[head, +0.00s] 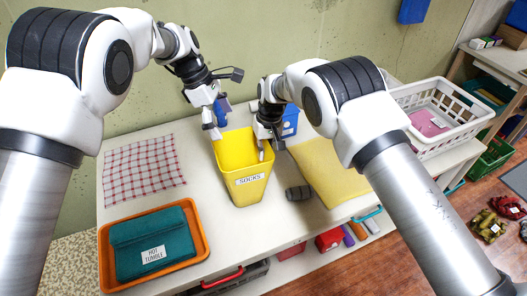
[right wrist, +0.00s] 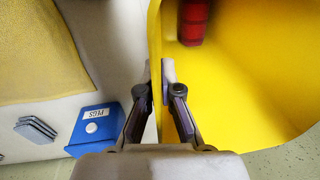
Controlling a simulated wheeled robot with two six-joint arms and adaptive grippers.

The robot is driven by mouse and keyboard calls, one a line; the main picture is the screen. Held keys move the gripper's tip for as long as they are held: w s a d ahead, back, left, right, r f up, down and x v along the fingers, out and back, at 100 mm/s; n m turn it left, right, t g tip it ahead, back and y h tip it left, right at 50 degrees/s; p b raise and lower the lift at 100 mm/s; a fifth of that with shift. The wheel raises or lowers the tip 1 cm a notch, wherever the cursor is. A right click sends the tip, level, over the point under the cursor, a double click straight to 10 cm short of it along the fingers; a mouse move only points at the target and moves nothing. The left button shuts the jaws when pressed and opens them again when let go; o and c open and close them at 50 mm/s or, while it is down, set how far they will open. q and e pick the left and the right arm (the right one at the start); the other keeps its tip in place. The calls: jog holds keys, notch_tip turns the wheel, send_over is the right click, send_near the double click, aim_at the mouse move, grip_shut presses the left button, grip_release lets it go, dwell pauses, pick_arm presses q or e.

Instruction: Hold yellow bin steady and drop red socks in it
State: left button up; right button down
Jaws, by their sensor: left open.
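The yellow bin (head: 243,190), labelled SOCKS, stands upright on the table. A red sock roll (right wrist: 193,20) shows inside the bin in the right wrist view; the head view does not show it clearly. My right gripper (head: 265,150) is at the bin's right rim. In the right wrist view my right gripper (right wrist: 157,80) has one finger inside and one outside, closed on the yellow wall. My left gripper (head: 212,130) is open at the bin's far left rim, with nothing visible between its fingers.
A dark grey roll (head: 298,193) lies right of the bin, beside a yellow cloth (head: 335,180). A blue box (head: 290,120) stands behind. A checked cloth (head: 143,168) and an orange tray (head: 204,240) with a teal folded cloth (head: 150,235) lie left. A white basket (head: 440,110) is far right.

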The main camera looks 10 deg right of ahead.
pick_arm(q)
jog(key=v, duration=0.5)
jog(key=shift+a+r, duration=0.15)
jog(key=shift+r, duration=0.15)
pick_arm(e)
jog(key=c, duration=1.2)
grip_release()
jog(key=shift+c, duration=0.2)
